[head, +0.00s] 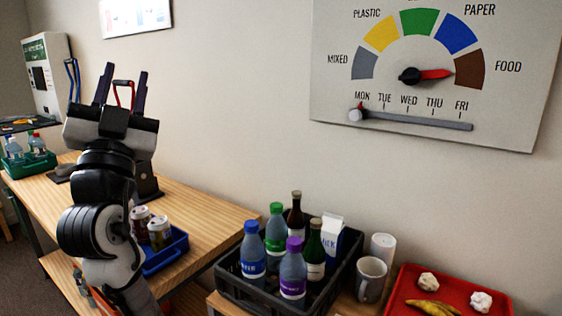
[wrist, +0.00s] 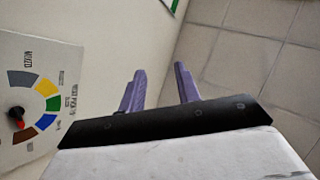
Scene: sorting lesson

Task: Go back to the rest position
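My gripper (head: 121,88) points upward at the left of the head view, above the wooden table (head: 208,213). Its two dark fingers stand apart. In the wrist view the purple-looking fingers (wrist: 160,90) are also apart, with only wall and ceiling behind them and nothing between. In the head view a red-handled thing shows behind the fingers, on the far side. My arm hides part of the table and what stands behind it.
A black crate (head: 233,298) of bottles and a carton stands front centre, with a mug (head: 370,279) and a red tray (head: 398,290) to its right. A blue bin (head: 165,256) with cans is close beside my arm. A dial board (head: 340,95) hangs on the wall.

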